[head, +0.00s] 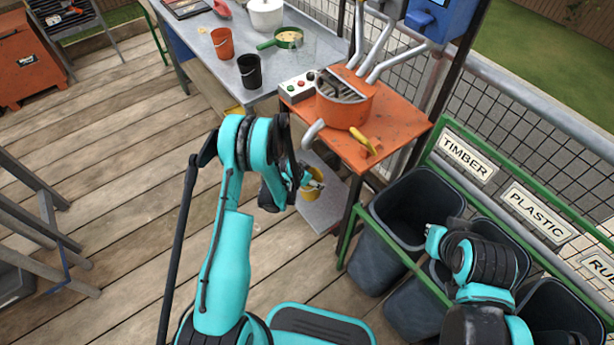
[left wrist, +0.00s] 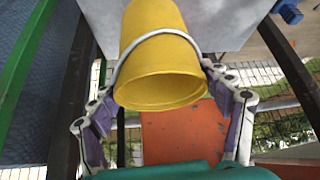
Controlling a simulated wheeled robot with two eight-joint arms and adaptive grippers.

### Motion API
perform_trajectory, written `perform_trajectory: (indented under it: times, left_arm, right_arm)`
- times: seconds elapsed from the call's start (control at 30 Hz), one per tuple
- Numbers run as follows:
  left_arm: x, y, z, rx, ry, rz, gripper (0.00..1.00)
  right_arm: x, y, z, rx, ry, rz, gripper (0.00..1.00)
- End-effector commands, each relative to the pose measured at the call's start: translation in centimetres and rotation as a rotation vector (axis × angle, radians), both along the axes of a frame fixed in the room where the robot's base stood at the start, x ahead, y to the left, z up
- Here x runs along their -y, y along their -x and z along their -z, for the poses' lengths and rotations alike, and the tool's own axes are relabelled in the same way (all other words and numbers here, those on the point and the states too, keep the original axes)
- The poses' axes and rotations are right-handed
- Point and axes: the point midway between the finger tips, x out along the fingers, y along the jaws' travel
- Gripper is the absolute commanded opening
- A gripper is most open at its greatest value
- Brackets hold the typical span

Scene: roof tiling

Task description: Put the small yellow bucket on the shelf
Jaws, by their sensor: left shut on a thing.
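The small yellow bucket (head: 311,189) is at the grey lower shelf (head: 322,212) under the orange table. My left gripper (head: 307,178) partly hides it. In the left wrist view the bucket (left wrist: 165,62) fills the space between the fingers of my left gripper (left wrist: 165,110), one on each side, shut on it. Its wire handle crosses its side. The grey shelf (left wrist: 228,22) shows behind it there; whether the bucket touches the shelf is unclear. My right gripper (head: 431,238) is over the bins; its fingers are too unclear to read.
The orange table (head: 395,117) carries a machine with metal pipes and a yellow-handled tool. A long grey table (head: 312,48) holds a red bucket (head: 222,44), a black bucket (head: 250,71) and a green pan. Dark bins (head: 408,208) stand right. Open decking (head: 120,190) lies left.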

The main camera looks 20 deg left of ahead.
Motion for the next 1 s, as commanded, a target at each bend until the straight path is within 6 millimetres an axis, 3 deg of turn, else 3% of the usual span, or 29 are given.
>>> perform_trajectory:
  times: [0.03, 0.2, 0.4, 0.57, 0.8, 1.0]
  left_arm:
    - [-0.6, -1.2, 1.3, 0.000, 0.000, -0.004, 0.39]
    - [-2.3, -4.6, 3.8, -0.001, -0.001, -0.003, 0.39]
    - [-3.5, -7.3, 5.3, -0.001, 0.000, -0.002, 0.39]
    - [-3.7, -7.8, 5.9, -0.001, -0.001, -0.001, 0.39]
    - [-3.7, -7.8, 9.4, -0.001, -0.001, -0.001, 0.39]
    - [-3.7, -7.8, 9.4, -0.001, -0.001, -0.001, 0.39]
  right_arm:
    - [0.0, 0.1, 1.1, 0.000, 0.000, 0.000, 0.00]
    - [0.0, 0.1, 2.7, -0.001, 0.000, 0.000, 0.00]
    - [0.0, 0.1, 3.6, -0.001, 0.000, 0.000, 0.00]
    - [0.0, 0.1, 3.9, -0.001, 0.000, 0.000, 0.00]
    - [0.0, 0.1, 5.7, -0.001, 0.000, 0.000, 0.00]
    - [0.0, 0.1, 5.6, -0.001, 0.000, 0.000, 0.00]
